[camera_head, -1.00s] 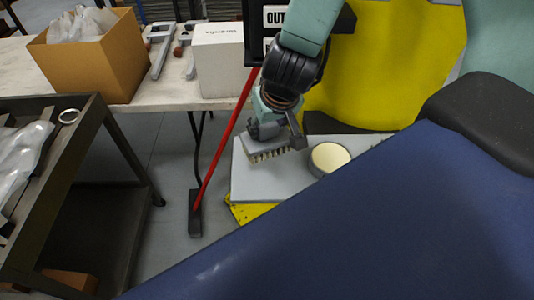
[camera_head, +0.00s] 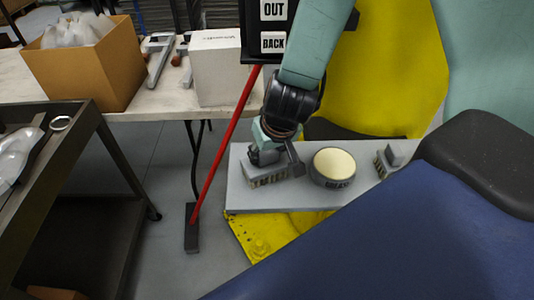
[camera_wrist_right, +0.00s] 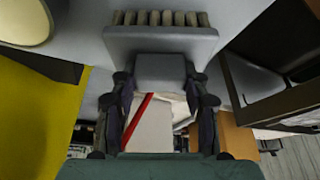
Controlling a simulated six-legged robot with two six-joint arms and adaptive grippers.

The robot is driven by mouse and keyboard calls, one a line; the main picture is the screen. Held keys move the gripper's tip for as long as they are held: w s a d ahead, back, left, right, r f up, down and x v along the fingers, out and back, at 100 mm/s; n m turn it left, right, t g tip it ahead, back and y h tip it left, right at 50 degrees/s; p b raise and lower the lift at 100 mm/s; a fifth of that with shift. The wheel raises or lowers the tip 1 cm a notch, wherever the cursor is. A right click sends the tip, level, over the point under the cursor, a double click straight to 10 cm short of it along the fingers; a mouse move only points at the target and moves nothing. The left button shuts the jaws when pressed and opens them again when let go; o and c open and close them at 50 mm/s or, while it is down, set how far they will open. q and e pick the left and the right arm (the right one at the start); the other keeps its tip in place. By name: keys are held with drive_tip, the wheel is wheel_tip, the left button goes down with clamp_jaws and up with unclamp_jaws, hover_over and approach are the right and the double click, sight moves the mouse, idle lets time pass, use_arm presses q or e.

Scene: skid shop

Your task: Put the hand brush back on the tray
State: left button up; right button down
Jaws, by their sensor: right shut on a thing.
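My right gripper (camera_head: 275,152) is shut on the hand brush (camera_head: 266,176), a grey block with pale bristles. The bristles point down over the left part of a flat grey tray (camera_head: 240,200); I cannot tell whether they touch it. In the right wrist view, the two fingers of the gripper (camera_wrist_right: 160,82) close around the brush's grey grip, and its wide head (camera_wrist_right: 160,41) with a row of bristles shows beyond. My left gripper is not in view.
A round tin (camera_head: 334,163) with a cream top stands on the tray right of the held brush. A second brush (camera_head: 388,159) sits farther right. A red-handled tool (camera_head: 224,146) leans left of the tray. A dark cart (camera_head: 95,118) stands at left.

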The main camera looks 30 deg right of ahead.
drive_tip(key=shift+s+a, duration=0.3)
drive_tip(key=c, duration=1)
unclamp_jaws()
drive_tip(key=shift+c, duration=0.2)
drive_tip(key=o, duration=0.4)
drive_tip(key=shift+w+d+f, duration=0.2)
drive_tip(key=shift+s+a+r, duration=0.1)
drive_tip(key=shift+r, duration=0.05)
drive_tip(key=shift+r, duration=0.2)
drive_tip(key=shift+p+v, duration=3.45)
drive_tip(key=shift+v, duration=2.5)
